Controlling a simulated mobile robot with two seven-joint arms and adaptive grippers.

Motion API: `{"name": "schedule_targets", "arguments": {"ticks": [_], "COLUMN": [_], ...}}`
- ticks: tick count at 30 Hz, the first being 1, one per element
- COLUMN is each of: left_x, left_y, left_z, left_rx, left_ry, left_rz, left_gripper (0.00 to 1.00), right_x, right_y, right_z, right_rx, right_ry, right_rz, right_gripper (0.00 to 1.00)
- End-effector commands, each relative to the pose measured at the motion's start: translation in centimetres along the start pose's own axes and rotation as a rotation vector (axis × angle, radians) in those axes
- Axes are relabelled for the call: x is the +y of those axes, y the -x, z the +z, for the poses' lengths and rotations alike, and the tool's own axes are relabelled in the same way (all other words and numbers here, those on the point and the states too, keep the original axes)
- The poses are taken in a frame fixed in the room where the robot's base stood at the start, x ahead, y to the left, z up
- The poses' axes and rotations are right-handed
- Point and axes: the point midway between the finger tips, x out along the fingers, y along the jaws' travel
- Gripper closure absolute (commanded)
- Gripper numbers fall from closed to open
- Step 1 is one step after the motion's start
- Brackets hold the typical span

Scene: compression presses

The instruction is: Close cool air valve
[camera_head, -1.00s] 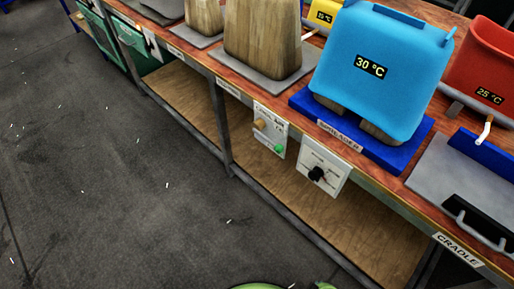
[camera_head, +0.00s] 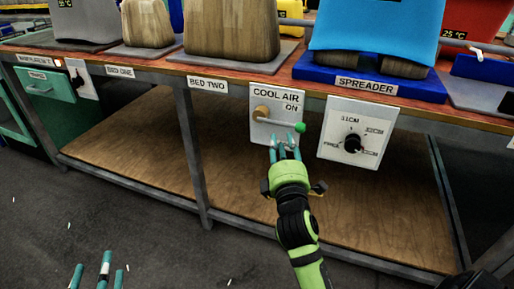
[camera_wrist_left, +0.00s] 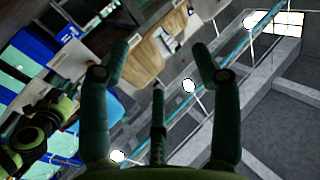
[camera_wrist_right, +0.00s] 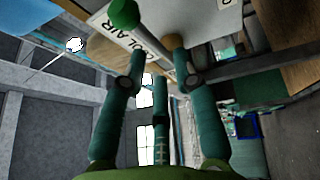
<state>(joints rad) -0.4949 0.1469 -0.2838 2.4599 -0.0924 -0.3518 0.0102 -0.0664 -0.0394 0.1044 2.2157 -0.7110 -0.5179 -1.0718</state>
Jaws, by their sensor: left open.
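The cool air valve panel (camera_head: 259,136) is a white plate on the bench front, labelled COOL AIR, with ON near its right edge. It carries a tan knob (camera_head: 262,113) at left and a green ball (camera_head: 300,128) at lower right. My right gripper (camera_head: 285,146) is just below and in front of the panel, fingers pointing at it. In the right wrist view its fingers (camera_wrist_right: 158,58) are apart, with the green ball (camera_wrist_right: 124,14) and tan knob (camera_wrist_right: 172,42) just beyond; contact is unclear. My left gripper (camera_head: 97,270) is low at left, open and empty, also in its wrist view (camera_wrist_left: 160,62).
The spreader dial panel (camera_head: 353,145) is close right of the valve panel. A bench post (camera_head: 190,150) stands left of it. A wooden lower shelf (camera_head: 140,140) lies beneath the bench. A blue 30 °C press (camera_head: 375,25) stands above.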

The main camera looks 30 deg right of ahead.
Motion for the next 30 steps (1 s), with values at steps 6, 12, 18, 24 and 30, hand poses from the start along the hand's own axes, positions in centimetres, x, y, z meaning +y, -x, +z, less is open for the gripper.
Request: {"name": "schedule_targets", "arguments": {"ticks": [6,12,18,24,30], "left_x": [0.2,0.8,1.3,1.5,1.5], "left_y": [0.5,0.7,1.3,1.6,1.6], "left_z": [-1.7,-4.1,-6.4,-7.2,-7.2], "left_rx": [0.070,0.196,0.320,0.362,0.362], "left_ry": [0.000,-0.002,-0.004,-0.004,-0.004], "left_rz": [0.003,0.017,0.029,0.033,0.033], "left_gripper": [0.36,0.36,0.36,0.36,0.36], "right_x": [1.1,1.2,1.2,1.2,1.2], "right_y": [-0.8,-3.9,-6.2,-6.8,-6.8], "right_z": [0.9,0.8,0.9,0.9,0.9], "right_rx": [-0.025,-0.023,-0.022,-0.022,-0.022], "right_ry": [0.025,0.023,0.022,0.022,0.022], "right_rz": [0.037,0.038,0.033,0.032,0.032], "right_gripper": [0.70,0.70,0.70,0.70,0.78]}}
